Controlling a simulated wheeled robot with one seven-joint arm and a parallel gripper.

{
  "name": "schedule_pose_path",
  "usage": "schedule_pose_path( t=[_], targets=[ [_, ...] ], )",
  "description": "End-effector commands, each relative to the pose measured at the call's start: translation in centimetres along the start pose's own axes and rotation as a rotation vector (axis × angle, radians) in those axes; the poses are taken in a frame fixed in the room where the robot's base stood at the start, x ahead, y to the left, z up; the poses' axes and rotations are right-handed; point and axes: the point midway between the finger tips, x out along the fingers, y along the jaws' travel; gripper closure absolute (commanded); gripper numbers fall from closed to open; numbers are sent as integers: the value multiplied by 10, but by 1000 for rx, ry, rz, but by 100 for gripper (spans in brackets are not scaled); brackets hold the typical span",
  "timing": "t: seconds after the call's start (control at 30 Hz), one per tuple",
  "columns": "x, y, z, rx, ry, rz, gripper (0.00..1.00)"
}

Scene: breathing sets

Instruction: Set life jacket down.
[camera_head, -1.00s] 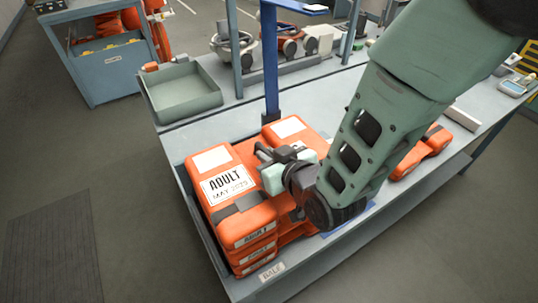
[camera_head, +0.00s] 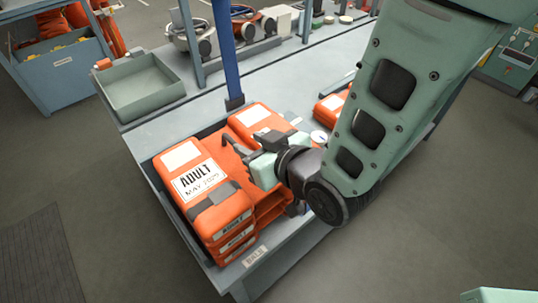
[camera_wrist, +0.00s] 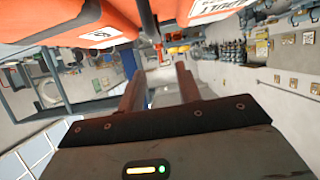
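Orange life jackets (camera_head: 205,184) lie stacked in a grey tray at the table's near-left corner; the top one has a white "ADULT" label. Another orange jacket (camera_head: 262,122) lies behind and to the right in the tray. My gripper (camera_head: 243,146) is just right of the front stack, over the tray area; whether it touches a jacket is unclear. In the wrist view my two fingers (camera_wrist: 157,90) are apart with nothing visible between them. Orange jackets (camera_wrist: 65,18) fill the top of that view. My arm hides part of the table.
A blue post (camera_head: 229,55) rises behind the tray. An empty green-grey bin (camera_head: 140,88) stands at the table's back left. Another orange jacket (camera_head: 330,107) lies farther right, partly behind my arm.

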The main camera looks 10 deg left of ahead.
Motion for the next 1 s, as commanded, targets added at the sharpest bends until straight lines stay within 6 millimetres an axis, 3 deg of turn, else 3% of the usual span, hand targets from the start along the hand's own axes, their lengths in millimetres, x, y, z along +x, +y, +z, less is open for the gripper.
schedule_pose_path(
  t=[0.17,0.33,0.8,1.0],
  targets=[
    [-30,0,-3,-1,-3,0,66],
    [-44,0,-3,0,-3,0,66],
    [-53,1,-1,4,-9,1,66],
    [-62,14,-2,50,-164,11,66]
  ],
)
